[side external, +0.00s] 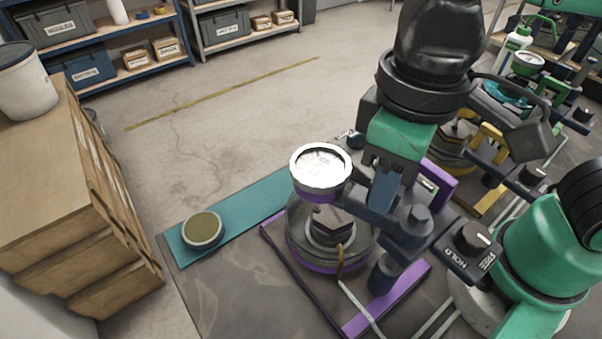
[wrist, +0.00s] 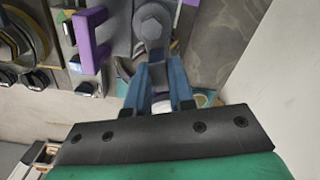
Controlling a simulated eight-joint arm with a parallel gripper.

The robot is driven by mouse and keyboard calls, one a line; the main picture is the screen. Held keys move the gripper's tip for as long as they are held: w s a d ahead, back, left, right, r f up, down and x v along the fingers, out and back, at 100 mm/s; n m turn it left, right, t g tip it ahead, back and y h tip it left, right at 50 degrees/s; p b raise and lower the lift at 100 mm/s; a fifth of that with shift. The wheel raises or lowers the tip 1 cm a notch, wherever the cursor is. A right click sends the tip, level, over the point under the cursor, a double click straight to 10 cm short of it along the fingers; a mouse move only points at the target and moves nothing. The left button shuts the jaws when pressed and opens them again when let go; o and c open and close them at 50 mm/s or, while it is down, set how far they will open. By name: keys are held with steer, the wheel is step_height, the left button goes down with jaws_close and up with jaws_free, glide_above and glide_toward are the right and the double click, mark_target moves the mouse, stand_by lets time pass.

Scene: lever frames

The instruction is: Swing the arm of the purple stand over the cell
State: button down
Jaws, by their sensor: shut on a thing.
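The purple stand (side external: 358,326) has a flat purple base and a dark grey swing arm (side external: 375,217) that ends in a round, white-topped head (side external: 320,168). The cell (side external: 298,240), a round clear-walled vessel with a dark block inside, sits on the base. In the side view the head overlaps the cell's far left edge; I cannot tell whether it is centred above it. My gripper (side external: 385,190) is shut on the swing arm between head and post. In the wrist view its blue fingers (wrist: 157,88) close around the arm (wrist: 151,35). A HOLD/FREE knob (side external: 473,238) is beside the post.
A teal strip (side external: 255,205) with a round olive-topped dish (side external: 203,230) lies left of the stand. A yellow stand (side external: 488,160) is close on the right. A wooden drawer cabinet (side external: 60,190) is at far left.

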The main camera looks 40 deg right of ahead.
steer(key=shift+w+d+m, duration=0.1)
steer(key=shift+d+m, duration=0.2)
steer(key=shift+m, duration=0.7)
steer(key=shift+d+m, duration=0.3)
steer(key=shift+m, duration=0.7)
steer(key=c, duration=0.8)
jaws_free()
steer(key=shift+o, duration=0.2)
step_height(320, 180, up, 6)
steer(key=shift+f, duration=0.2)
steer(key=shift+w, duration=0.1)
